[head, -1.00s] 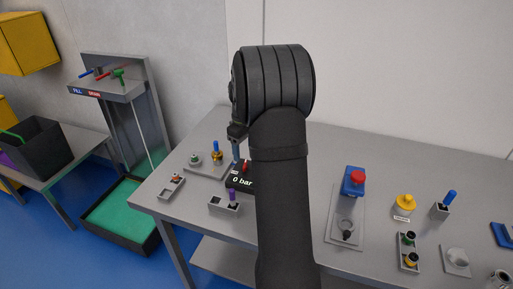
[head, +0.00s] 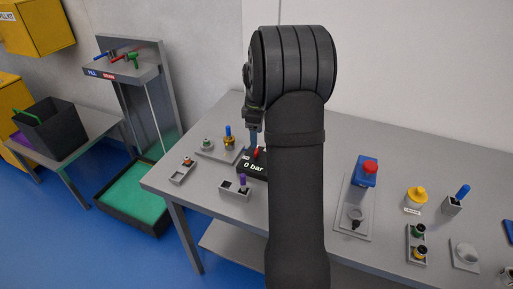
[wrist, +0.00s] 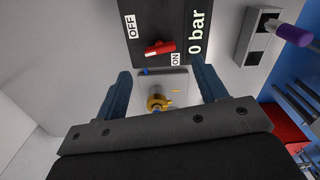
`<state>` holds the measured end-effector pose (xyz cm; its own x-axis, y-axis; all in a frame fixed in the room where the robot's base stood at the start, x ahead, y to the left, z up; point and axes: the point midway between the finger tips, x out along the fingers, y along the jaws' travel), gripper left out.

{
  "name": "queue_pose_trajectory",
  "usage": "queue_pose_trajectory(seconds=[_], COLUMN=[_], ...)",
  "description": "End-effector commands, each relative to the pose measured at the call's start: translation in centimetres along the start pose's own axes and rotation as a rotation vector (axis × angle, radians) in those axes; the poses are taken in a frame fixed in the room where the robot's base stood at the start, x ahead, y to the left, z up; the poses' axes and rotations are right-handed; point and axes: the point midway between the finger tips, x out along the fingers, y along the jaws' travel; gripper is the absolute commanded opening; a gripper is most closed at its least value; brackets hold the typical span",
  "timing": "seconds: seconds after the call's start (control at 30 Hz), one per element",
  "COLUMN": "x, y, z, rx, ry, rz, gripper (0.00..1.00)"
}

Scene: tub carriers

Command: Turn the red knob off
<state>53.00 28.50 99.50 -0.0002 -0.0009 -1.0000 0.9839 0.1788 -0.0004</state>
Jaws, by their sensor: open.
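The red knob (wrist: 160,47) sits on a black panel (wrist: 150,20) marked OFF, ON and "0 bar". In the wrist view its handle lies nearly crosswise, its right end close to the ON label. In the head view the knob (head: 256,153) is partly hidden by my gripper. My gripper (wrist: 161,66) is open and empty. Its two blue fingers stand apart, with the knob just beyond their tips in the wrist view; no contact shows. In the head view my gripper (head: 253,143) points down over the panel, mostly hidden behind my arm.
A yellow-brass fitting with a blue handle (head: 228,138) stands on a plate beside the panel. A red-topped blue device (head: 367,173) and several other controls stand to the right on the grey table (head: 300,225).

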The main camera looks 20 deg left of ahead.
Motion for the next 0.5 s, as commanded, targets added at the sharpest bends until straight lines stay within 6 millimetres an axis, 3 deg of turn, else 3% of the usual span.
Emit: queue_pose_trajectory(seconds=[0.2,0.5], x=[4.2,6.5], y=[-0.1,0.0], z=[0.0,0.0], rx=[0.000,0.001], ry=[-0.001,0.000], rz=[-0.002,0.001], gripper=[0.65,0.65])
